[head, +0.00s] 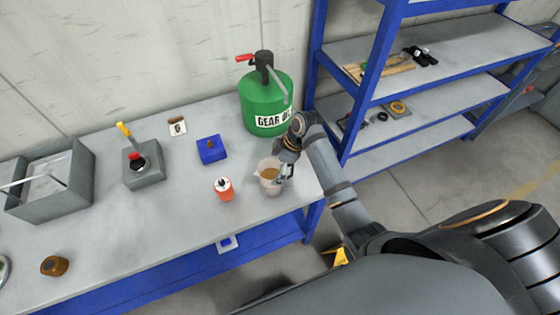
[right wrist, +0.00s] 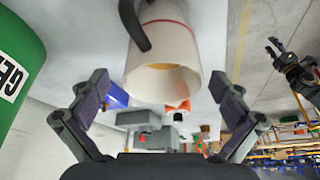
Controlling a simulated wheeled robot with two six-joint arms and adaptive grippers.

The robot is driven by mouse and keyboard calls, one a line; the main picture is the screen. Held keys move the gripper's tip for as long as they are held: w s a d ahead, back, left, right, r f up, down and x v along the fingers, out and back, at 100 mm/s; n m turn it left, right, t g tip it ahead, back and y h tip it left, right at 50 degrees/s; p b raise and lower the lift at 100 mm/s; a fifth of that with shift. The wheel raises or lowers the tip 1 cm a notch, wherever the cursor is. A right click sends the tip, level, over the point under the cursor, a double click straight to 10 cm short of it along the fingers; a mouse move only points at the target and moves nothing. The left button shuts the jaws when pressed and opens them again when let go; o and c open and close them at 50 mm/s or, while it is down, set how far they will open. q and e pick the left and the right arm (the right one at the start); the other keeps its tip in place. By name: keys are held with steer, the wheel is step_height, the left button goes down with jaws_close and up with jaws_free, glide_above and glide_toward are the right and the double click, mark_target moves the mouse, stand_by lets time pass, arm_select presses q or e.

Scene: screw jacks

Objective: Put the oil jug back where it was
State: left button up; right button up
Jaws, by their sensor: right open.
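The oil jug (head: 268,175) is a pale, translucent jug with brown oil in it. It stands upright on the workbench near its right end. My right gripper (head: 287,167) is open at the jug's right side. In the right wrist view the jug (right wrist: 165,75), with its dark handle, shows between the spread fingers of the gripper (right wrist: 160,88). Gaps show on both sides, so it is not gripped.
A green gear oil drum (head: 266,105) with a pump stands behind the jug. An orange-red bottle (head: 224,189) is close to its left. A blue block (head: 211,149), a grey jack (head: 143,165) and a grey tray (head: 80,180) are further left. A blue shelf rack (head: 367,90) stands right.

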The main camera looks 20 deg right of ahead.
steer(key=b+v, duration=0.1)
steer(key=v, duration=0.5)
steer(key=shift+s+d+r, duration=0.1)
steer(key=shift+r, duration=0.15)
arm_select(q)
steer(key=shift+s+f, duration=0.4)
steer(key=shift+f, duration=0.2)
arm_select(e)
steer(key=shift+f, duration=0.1)
steer(key=s+d+f+m+t+h, duration=0.1)
steer(key=s+d+f+m+h, duration=0.15)
steer(key=s+m, duration=0.55)
steer(key=s+d+f+m+t+h, duration=0.1)
steer(key=s+d+f+m+h, duration=0.3)
steer(key=s, duration=0.6)
step_height(320, 180, down, 28)
steer(key=s+d+m+g+y+b, duration=0.1)
steer(key=s+y+b, duration=0.1)
steer(key=s+b, duration=0.15)
arm_select(q)
step_height(320, 180, down, 7)
steer(key=b, duration=0.3)
arm_select(e)
steer(key=s+d+f+g, duration=0.1)
steer(key=s+f, duration=1.6)
steer(key=f, duration=0.1)
steer(key=shift+s+d+f, duration=0.15)
steer(key=shift+s+d, duration=0.1)
steer(key=shift+d, duration=0.05)
